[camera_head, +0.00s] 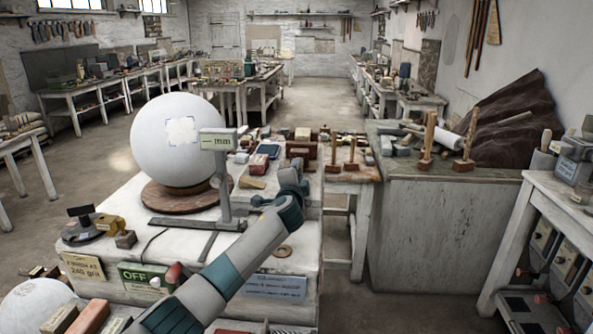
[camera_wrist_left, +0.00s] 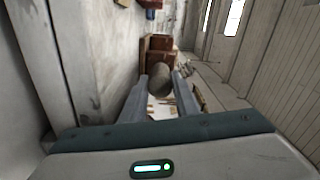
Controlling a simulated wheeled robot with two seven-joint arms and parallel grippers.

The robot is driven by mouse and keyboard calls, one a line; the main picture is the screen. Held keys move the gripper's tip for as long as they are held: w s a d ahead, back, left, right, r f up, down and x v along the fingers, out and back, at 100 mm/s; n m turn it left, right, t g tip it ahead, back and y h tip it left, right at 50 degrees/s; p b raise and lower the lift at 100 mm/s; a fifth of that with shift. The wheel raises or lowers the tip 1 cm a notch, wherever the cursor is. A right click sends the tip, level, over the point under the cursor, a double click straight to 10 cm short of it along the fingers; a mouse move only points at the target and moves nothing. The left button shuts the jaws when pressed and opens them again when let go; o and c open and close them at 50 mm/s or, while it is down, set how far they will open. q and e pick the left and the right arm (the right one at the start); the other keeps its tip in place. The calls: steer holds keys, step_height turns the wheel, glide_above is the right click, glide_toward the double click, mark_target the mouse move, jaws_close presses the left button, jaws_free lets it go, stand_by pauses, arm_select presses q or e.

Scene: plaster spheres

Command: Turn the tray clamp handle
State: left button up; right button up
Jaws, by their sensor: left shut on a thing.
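My left arm reaches up from the bottom of the head view, and its left gripper (camera_head: 295,172) is at the right side of the white bench, near the cluttered table. In the left wrist view, the two fingers are shut on a rounded grey-brown knob, which looks like the tray clamp handle (camera_wrist_left: 160,81). The fingers sit on either side of it. In the head view the handle is hidden or too small to make out. The tray itself cannot be picked out clearly. My right gripper is not in view.
A large white plaster sphere (camera_head: 174,138) rests on a brown round base (camera_head: 160,200) left of the gripper. A grey gauge post (camera_head: 222,180) stands between them. A grey cabinet (camera_head: 430,230) with wooden tools is on the right. Reddish-brown boxes (camera_wrist_left: 158,45) lie beyond the fingers.

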arm_select(q)
steer(key=m+p, duration=0.1)
steer(key=m, duration=0.4)
steer(key=shift+f+p, duration=0.1)
steer(key=shift+p, duration=0.2)
stand_by(0.4)
steer(key=o, duration=1.1)
steer(key=shift+s+f, duration=0.1)
